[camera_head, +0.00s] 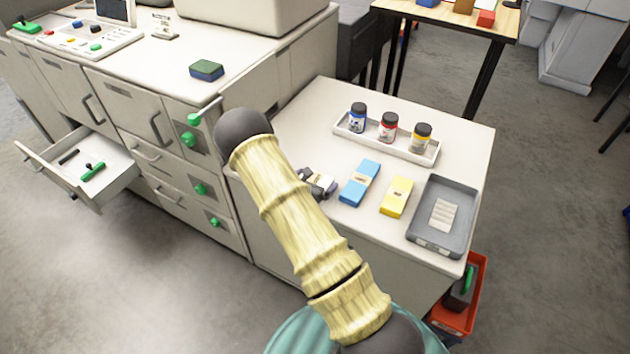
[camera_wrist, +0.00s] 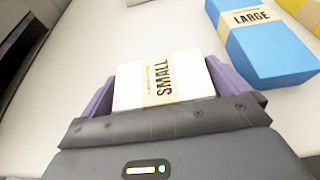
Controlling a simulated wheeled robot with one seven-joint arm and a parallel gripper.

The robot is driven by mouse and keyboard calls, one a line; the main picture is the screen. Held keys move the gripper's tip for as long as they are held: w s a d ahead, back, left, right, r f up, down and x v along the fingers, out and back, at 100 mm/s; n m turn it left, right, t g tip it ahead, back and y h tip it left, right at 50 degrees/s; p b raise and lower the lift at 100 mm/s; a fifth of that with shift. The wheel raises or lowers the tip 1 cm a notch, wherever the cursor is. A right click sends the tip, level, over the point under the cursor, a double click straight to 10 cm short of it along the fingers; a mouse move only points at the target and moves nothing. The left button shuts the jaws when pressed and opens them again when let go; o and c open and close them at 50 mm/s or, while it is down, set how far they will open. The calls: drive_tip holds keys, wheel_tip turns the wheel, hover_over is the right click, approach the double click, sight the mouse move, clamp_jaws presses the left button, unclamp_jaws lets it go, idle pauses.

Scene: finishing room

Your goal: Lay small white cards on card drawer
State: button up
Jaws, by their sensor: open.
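The small white cards (camera_wrist: 185,68), a white pack with a tan band reading SMALL, lie on the white worktop. In the wrist view my gripper (camera_wrist: 165,84) is open, with a purple finger on each side of the pack. I cannot tell whether the fingers touch it. In the head view my gripper (camera_head: 316,181) is partly hidden behind my arm. An open drawer (camera_head: 122,183) at the left holds a green-handled tool and a black item. A grey tray (camera_head: 462,190) at the right of the worktop holds pale strips. No label shows which is the card drawer.
A blue LARGE pack (camera_wrist: 265,45) and a yellow pack (camera_head: 397,196) lie right of the white cards. A white tray (camera_head: 430,158) with three jars stands behind. A red bin (camera_head: 473,312) is on the floor beyond the right edge. Grey floor shows below the open drawer.

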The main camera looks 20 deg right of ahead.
drive_tip(key=b+v, duration=0.1)
drive_tip(key=v, duration=1.1)
drive_tip(key=shift+r, duration=0.1)
drive_tip(key=s+d+r+m+g+y, duration=0.1)
drive_tip(key=s+d+r+m+g, duration=0.1)
drive_tip(key=s+r+m+g, duration=0.3)
drive_tip(key=s+d+r+m+g+y, duration=0.1)
drive_tip(key=s+d+m+g, duration=0.15)
drive_tip(key=s+m, duration=0.5)
drive_tip(key=s+a+r+m+t+y, duration=0.2)
drive_tip(key=s+a+r+m+y, duration=0.3)
drive_tip(key=m, duration=0.8)
drive_tip(key=a+r+y, duration=0.3)
drive_tip(key=shift+r+y, duration=0.25)
drive_tip(key=shift+y, duration=0.05)
